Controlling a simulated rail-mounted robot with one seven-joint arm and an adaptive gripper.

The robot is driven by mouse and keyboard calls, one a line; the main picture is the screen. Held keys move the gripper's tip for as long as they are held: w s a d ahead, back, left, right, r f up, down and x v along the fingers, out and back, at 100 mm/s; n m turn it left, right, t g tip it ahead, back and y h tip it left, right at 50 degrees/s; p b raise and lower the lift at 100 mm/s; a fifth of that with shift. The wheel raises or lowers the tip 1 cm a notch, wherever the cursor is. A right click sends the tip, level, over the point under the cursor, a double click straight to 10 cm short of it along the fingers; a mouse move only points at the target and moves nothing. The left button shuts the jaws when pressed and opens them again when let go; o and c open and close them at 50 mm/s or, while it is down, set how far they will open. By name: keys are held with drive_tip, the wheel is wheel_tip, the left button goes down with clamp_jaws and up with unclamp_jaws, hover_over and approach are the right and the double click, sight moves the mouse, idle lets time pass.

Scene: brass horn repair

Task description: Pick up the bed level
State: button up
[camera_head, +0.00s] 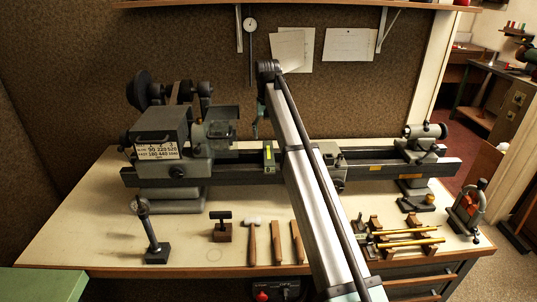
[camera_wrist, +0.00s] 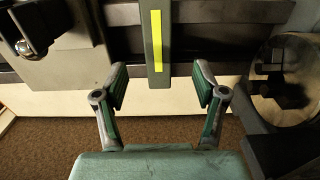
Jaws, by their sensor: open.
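The bed level is a narrow grey-green bar with a bright yellow strip on top. It rests across the lathe bed (camera_head: 375,167) in the head view (camera_head: 269,157), left of my forearm. In the wrist view the bed level (camera_wrist: 156,80) runs down from the top edge, near the middle. My gripper (camera_wrist: 160,84) is open and empty in the wrist view, its two fingers spread wider than the bar. The bar's near end lies between the finger lines, with clear gaps on both sides. I cannot tell the height between fingertips and bar.
The lathe headstock (camera_head: 165,135) stands left of the level; the carriage (camera_head: 332,165) is close on its right. A rounded metal part (camera_wrist: 287,80) is near the right finger in the wrist view. A mallet (camera_head: 252,240) and wooden rests (camera_head: 385,235) lie on the bench front.

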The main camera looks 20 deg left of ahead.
sight(268, 152)
wheel_tip(268, 152, down, 4)
drive_tip(key=shift+r+p, duration=0.25)
drive_tip(key=shift+p, duration=0.05)
drive_tip(key=shift+d+f+p, duration=0.15)
drive_tip(key=shift+f+p, duration=0.95)
drive_tip(key=shift+f, duration=1.5)
clamp_jaws()
